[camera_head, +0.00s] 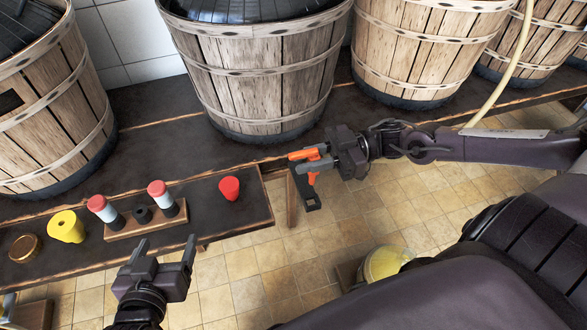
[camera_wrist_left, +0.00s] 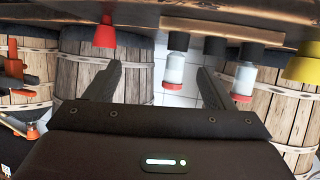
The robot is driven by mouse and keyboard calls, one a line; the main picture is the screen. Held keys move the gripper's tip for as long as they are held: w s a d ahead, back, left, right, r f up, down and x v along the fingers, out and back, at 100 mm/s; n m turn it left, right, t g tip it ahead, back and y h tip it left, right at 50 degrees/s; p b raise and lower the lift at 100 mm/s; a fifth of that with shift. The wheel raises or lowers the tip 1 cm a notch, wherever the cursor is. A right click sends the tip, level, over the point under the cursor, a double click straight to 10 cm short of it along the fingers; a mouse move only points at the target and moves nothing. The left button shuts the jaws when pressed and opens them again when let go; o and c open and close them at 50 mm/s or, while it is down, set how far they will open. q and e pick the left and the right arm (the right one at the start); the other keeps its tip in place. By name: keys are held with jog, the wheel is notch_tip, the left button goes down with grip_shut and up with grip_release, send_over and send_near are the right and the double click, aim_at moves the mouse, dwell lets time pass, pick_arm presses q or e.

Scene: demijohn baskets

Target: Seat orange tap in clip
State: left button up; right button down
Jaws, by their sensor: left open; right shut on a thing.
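The orange tap (camera_head: 300,155) is in my right gripper (camera_head: 318,161), just beyond the right end of the low bench. The gripper is shut on it, and its fingers hide part of the tap. A dark bracket with holes (camera_head: 309,197), possibly the clip, shows just below the tap. I cannot tell whether the two touch. My left gripper (camera_head: 167,243) is open and empty in front of the low bench, and its fingers also show in the left wrist view (camera_wrist_left: 160,72). Orange parts (camera_wrist_left: 14,70) show at that view's left edge.
The low bench (camera_head: 228,216) holds a red stopper (camera_head: 229,188), a yellow stopper (camera_head: 66,227), a brown lid (camera_head: 25,248) and a wooden rack (camera_head: 145,225) with two red-capped vials. Slatted baskets (camera_head: 262,75) stand behind. A yellow round thing (camera_head: 388,263) is lower right.

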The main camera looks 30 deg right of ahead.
pick_arm(q)
jog(key=shift+r, duration=0.4)
pick_arm(e)
jog(key=shift+d, duration=0.2)
pick_arm(q)
jog(key=shift+f, duration=0.15)
